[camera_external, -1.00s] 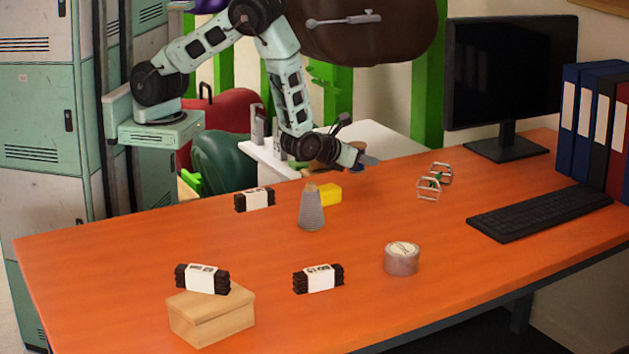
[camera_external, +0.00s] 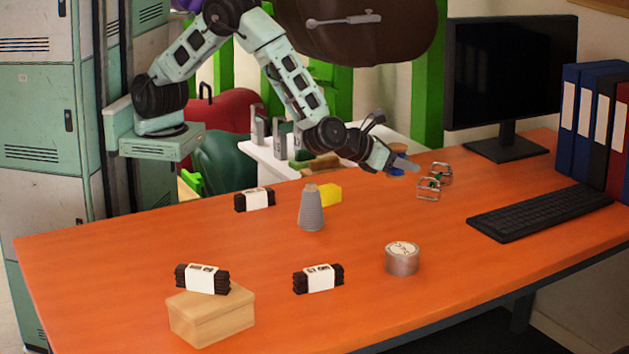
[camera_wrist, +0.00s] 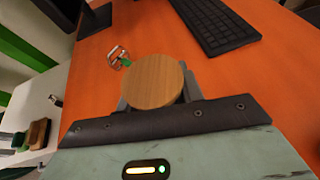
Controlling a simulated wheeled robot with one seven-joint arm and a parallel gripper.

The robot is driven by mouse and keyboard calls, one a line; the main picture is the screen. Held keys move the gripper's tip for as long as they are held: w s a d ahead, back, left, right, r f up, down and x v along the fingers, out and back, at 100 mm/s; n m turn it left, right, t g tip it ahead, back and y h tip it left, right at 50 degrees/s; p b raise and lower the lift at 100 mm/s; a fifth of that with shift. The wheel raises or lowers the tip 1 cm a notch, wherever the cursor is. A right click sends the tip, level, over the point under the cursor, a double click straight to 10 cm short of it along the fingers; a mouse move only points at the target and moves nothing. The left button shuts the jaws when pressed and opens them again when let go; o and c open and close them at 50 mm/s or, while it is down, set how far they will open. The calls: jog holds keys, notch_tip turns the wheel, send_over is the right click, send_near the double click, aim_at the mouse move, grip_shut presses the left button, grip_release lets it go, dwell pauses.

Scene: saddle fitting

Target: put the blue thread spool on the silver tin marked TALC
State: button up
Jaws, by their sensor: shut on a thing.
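My gripper (camera_external: 402,166) is above the far middle of the orange table, shut on the blue thread spool (camera_external: 396,172). Only a little blue shows below the fingers in the external view. In the wrist view the spool's round wooden end (camera_wrist: 153,82) faces the camera between the fingers and hides its blue side. The silver tin (camera_external: 402,264) stands upright on the table, nearer the front than my gripper. Its pale lid carries dark lettering too small to read surely. Nothing rests on the tin, and it is not seen in the wrist view.
Metal stirrup-like pieces (camera_external: 430,187) lie just right of my gripper. A grey cone (camera_external: 311,210) and a yellow block (camera_external: 329,194) stand to the left. Dark banded bundles (camera_external: 318,278) and a cardboard box (camera_external: 212,316) are farther left. A keyboard (camera_external: 540,209) lies right. Table around the tin is clear.

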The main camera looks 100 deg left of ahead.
jog(key=w+d+r+m+t+h+b, duration=0.1)
jog(key=w+d+r+m+h, duration=0.1)
jog(key=d, duration=0.6)
jog(key=w+d+r+m+t+h+b, duration=0.1)
jog(key=w+d+h, duration=0.1)
jog(key=d, duration=0.7)
jog(key=w+d+r+m+t+h+b, duration=0.1)
jog(key=w+d+r+m+b, duration=0.1)
jog(key=d, duration=0.6)
send_over(411, 249)
notch_tip(411, 249, down, 6)
jog(key=shift+r+b, duration=0.2)
jog(key=shift+b, duration=0.1)
jog(key=shift+f, duration=2.25)
jog(key=shift+f+b, duration=0.1)
jog(key=shift+b, duration=0.25)
jog(key=shift+f, duration=0.15)
jog(key=o, duration=1)
